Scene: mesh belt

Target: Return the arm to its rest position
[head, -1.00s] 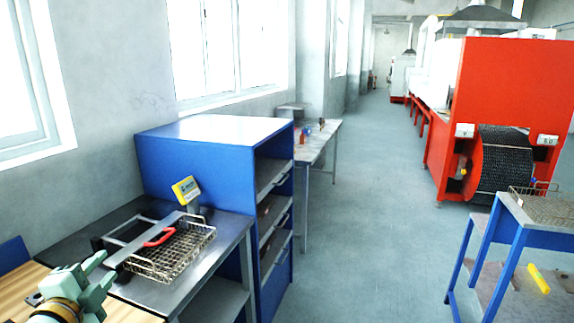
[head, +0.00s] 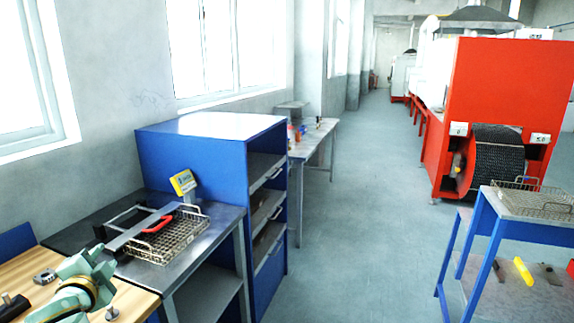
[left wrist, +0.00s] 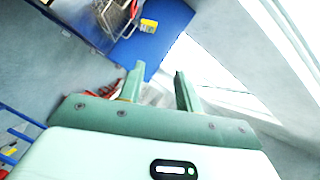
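My left arm, pale green, comes in at the lower left of the head view, above the wooden bench top (head: 136,295). Its hand end (head: 86,268) shows there, but its fingers are hard to make out. In the left wrist view the two fingers of my left gripper (left wrist: 156,80) stand apart with nothing between them. The gripper is open and empty. My right gripper is in neither view.
A dark metal table (head: 215,232) holds a wire basket (head: 170,242) with a red handle (head: 157,224) and a yellow display (head: 183,182). A blue cabinet (head: 190,165) stands beyond. A blue-framed table (head: 483,215) is at right. The floor between is clear.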

